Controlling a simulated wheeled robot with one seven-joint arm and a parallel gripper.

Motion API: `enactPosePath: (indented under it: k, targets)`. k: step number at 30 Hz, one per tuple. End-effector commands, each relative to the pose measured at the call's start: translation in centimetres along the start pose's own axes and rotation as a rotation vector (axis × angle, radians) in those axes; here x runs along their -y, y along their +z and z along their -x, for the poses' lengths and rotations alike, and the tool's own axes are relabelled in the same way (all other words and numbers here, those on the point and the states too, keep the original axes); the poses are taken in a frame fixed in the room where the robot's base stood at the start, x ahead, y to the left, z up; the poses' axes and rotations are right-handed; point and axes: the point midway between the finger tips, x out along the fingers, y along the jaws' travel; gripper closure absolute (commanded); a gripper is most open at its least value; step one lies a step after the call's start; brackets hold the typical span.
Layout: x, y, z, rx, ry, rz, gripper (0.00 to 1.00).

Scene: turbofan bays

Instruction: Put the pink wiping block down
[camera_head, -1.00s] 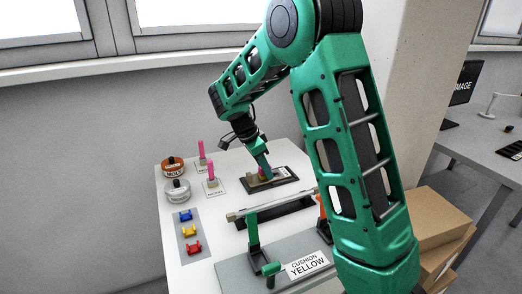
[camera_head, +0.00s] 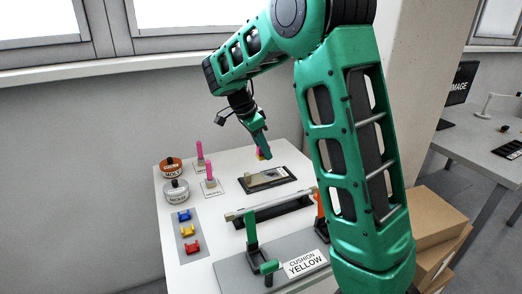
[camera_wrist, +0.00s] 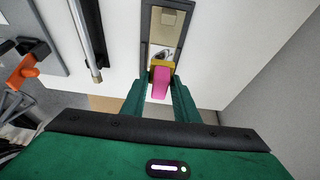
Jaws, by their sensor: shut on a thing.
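My gripper (camera_head: 262,151) is shut on the pink wiping block (camera_wrist: 160,84), which has a yellow end. In the head view the block shows only as a small pink and yellow patch at the fingertips, mostly hidden by them. The gripper holds it above the table, near the far side of the dark tray (camera_head: 284,186). In the wrist view the block lies between the two green fingers, and its yellow end overlaps the near end of the tray (camera_wrist: 147,38).
Two pink upright handles (camera_head: 200,150) (camera_head: 210,171) stand on labelled cards beside two round tins (camera_head: 171,167) (camera_head: 176,190). Blue, yellow and red clips lie on a grey strip (camera_head: 189,247). A bar fixture (camera_head: 270,208) and a panel marked "CUSHION YELLOW" (camera_head: 306,263) are nearer.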

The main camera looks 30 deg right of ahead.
Motion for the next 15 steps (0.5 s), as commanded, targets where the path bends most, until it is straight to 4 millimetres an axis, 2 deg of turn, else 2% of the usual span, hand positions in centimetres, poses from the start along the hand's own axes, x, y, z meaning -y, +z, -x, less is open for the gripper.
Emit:
enactPosePath:
  k: [11, 15]
  targets:
    - [0.0, -0.1, 0.0, 0.0, 0.0, -0.002, 0.97]
    - [-0.5, -1.2, -0.1, 0.0, 0.0, -0.005, 0.97]
